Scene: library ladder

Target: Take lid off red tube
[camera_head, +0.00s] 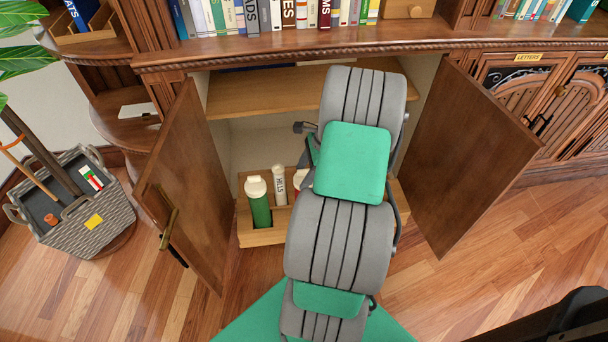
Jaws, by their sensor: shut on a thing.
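A red tube (297,187) with a white top (300,175) shows only as a sliver at the left edge of my arm. It stands in a wooden box on the cabinet floor. My arm covers the rest of it. My arm reaches into the open cabinet, and its grey and green links hide my gripper. I cannot see the fingers, what they hold, or whether the lid still sits on the tube.
The wooden box (262,238) also holds a green tube (260,208) with a white lid and a slim white labelled tube (279,185). Open doors stand left (183,190) and right (462,155). A shelf (260,93) spans above. A woven basket (75,215) stands left.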

